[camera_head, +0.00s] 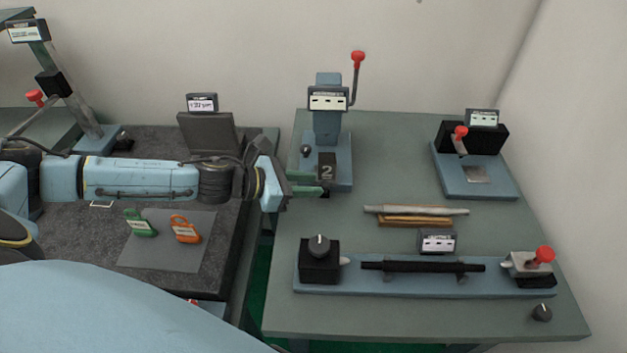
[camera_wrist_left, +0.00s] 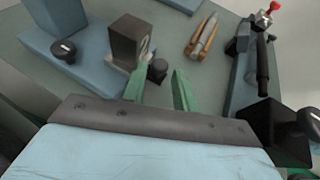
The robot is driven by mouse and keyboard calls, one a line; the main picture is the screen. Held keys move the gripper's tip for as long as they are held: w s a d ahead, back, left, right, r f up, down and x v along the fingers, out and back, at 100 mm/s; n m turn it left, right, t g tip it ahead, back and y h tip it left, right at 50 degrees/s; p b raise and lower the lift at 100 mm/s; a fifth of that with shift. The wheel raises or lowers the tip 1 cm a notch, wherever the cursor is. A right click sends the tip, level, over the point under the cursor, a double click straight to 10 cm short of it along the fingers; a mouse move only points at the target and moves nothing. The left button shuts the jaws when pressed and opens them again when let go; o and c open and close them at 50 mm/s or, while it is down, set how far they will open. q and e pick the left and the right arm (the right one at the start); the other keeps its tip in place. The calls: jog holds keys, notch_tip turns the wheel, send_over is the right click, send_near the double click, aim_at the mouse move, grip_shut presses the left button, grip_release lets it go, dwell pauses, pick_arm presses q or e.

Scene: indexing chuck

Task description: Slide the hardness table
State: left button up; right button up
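The hardness tester (camera_head: 328,122) is a blue-grey upright stand with a display and a red-knobbed lever, at the back of the green-grey table. A dark block marked 2 (camera_head: 326,166) sits on its base; it also shows in the left wrist view (camera_wrist_left: 128,40). A small dark round knob (camera_wrist_left: 158,70) is by this block. My left gripper (camera_head: 322,184) reaches in from the left, level with the front of the tester base. Its green fingers (camera_wrist_left: 159,78) are apart, with the knob between or just beyond the tips; contact is unclear. My right gripper is not in view.
In front lies a long blue fixture (camera_head: 400,286) with a black bar. A metal rod on a wooden rest (camera_head: 415,217) lies behind it. Another device (camera_head: 475,175) stands back right. Green and orange tags (camera_head: 185,229) lie on the left bench, across a gap.

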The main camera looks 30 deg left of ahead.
pick_arm(q)
jog(key=shift+x, duration=0.85)
grip_shut()
jog(key=shift+s+d, duration=0.35)
jog(key=shift+s, duration=0.3)
jog(key=shift+s+d, duration=0.3)
jog(key=shift+s, duration=0.3)
jog(key=shift+s+d, duration=0.35)
jog(key=shift+s, duration=0.3)
grip_release()
jog(key=shift+s, duration=0.1)
jog(key=shift+a, duration=0.1)
